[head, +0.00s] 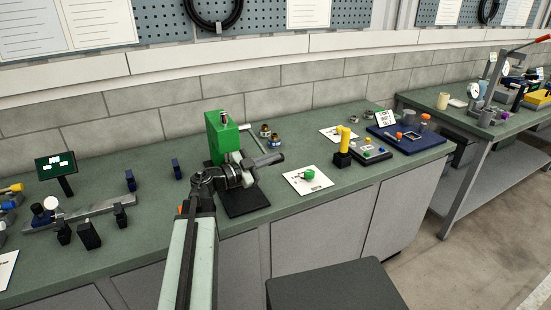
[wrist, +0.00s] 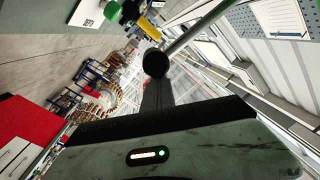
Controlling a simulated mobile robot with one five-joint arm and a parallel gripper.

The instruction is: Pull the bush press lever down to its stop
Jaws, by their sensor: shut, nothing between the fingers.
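The green bush press (head: 222,140) stands on a black base plate (head: 246,203) on the bench. Its lever (head: 256,139) is a thin grey rod that slopes down to the right from a short shaft beside the press head. In the wrist view the lever (wrist: 195,33) runs from the upper right to a black ball knob (wrist: 156,63). My gripper (head: 279,158) is shut and empty, pointing right in front of the press. In the wrist view the gripper (wrist: 156,84) has its dark tip at the knob; I cannot tell whether they touch. The knob is hidden in the head view.
A white card (head: 297,187) with a green part (head: 309,174) lies right of the press. A yellow-topped post (head: 343,143) and a blue tray (head: 398,146) stand farther right. Small metal parts (head: 268,133) sit behind the lever. A grey rail fixture (head: 90,212) lies left.

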